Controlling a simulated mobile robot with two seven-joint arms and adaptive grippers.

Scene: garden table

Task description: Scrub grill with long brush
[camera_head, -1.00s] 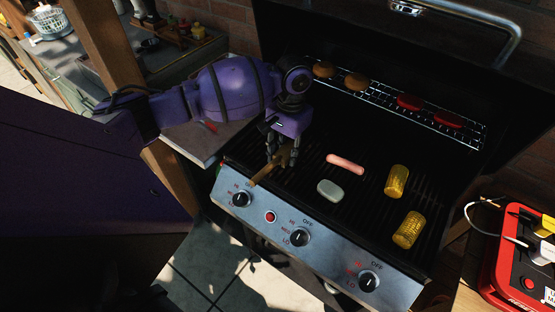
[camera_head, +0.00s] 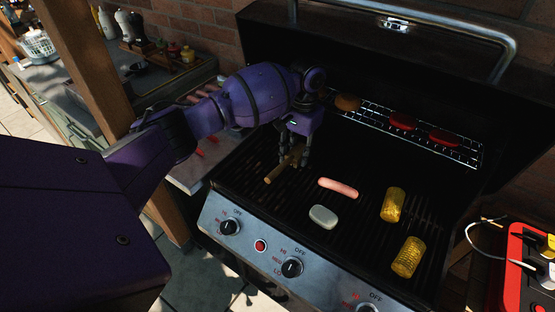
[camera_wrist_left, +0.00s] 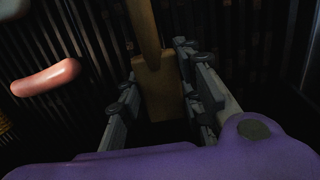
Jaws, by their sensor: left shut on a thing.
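My left gripper (camera_head: 293,158) is over the left part of the grill (camera_head: 262,208), its fingers pointing down and shut on a wooden brush (camera_head: 276,172). The brush's handle sticks out toward the front left of the grate. In the left wrist view the brush (camera_wrist_left: 158,85) sits between the two fingers of the gripper (camera_wrist_left: 160,95), with dark grate bars beyond. The bristles are not clear in either view. My right gripper is not in view.
On the grate lie a sausage (camera_head: 338,188), a pale rounded block (camera_head: 323,217) and two corn pieces (camera_head: 392,204) (camera_head: 407,257). Patties (camera_head: 402,121) rest on the raised rack (camera_head: 375,119). The open lid stands behind. A red case (camera_head: 528,275) is at the right.

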